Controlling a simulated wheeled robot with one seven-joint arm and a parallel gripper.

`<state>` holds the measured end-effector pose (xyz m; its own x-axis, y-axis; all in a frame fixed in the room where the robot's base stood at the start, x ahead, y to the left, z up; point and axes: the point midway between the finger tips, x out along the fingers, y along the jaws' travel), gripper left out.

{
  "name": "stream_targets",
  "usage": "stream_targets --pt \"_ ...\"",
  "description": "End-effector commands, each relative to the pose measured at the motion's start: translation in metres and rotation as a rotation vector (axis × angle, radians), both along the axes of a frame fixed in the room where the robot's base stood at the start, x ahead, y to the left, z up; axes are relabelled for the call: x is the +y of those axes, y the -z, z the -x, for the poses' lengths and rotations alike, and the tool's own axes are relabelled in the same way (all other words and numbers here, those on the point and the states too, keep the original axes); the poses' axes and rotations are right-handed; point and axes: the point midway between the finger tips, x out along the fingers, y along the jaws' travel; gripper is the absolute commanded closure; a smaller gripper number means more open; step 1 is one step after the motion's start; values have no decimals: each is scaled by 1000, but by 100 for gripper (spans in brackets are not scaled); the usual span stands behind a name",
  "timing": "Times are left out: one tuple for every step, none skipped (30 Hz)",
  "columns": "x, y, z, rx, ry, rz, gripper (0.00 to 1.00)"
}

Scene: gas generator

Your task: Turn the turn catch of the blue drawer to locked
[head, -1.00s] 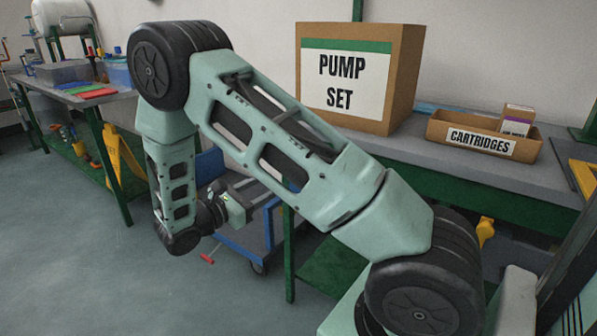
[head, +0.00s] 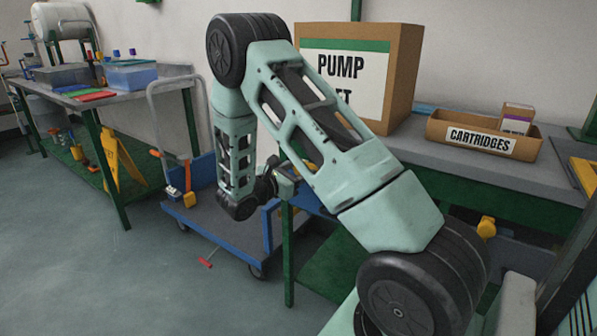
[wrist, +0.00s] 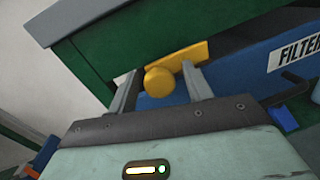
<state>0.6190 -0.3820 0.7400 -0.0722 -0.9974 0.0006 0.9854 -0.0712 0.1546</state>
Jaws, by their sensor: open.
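The turn catch (wrist: 160,82) is yellow, with a round knob and a flat bar reaching up to the right, in the middle of the wrist view. It sits below the green bench edge, at the left end of the blue drawer (wrist: 240,80), whose white label begins "FILTE". My gripper (wrist: 160,72) is open, one finger on each side of the knob in the picture. I cannot tell whether either finger touches the catch. In the head view my gripper (head: 284,182) is by the near left corner of the right bench, and my arm hides the catch.
A blue trolley (head: 215,235) stands on the floor left of the bench. The PUMP SET box (head: 400,75) and the CARTRIDGES tray (head: 440,133) stand on the bench top. Another yellow catch (head: 486,228) shows under the bench at the right. The floor at front left is clear.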

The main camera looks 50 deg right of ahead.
Motion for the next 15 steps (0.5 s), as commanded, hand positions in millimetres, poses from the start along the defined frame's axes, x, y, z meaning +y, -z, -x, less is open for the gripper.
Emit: stream_targets --pt "0 0 0 0 0 0 50" --pt "0 0 0 0 0 0 50" --pt "0 0 0 0 0 0 50" --pt "0 0 0 0 0 0 50" --pt "0 0 0 0 0 0 50" --pt "0 0 0 0 0 0 53" --pt "0 0 0 0 0 0 61" --pt "0 0 0 0 0 0 69" --pt "0 0 0 0 0 0 81" --pt "0 0 0 0 0 0 89" --pt "0 0 0 0 1 0 97" --pt "0 0 0 0 1 0 100" --pt "0 0 0 0 1 0 100" --pt "0 0 0 1 2 0 100" --pt "0 0 1 0 2 0 100"
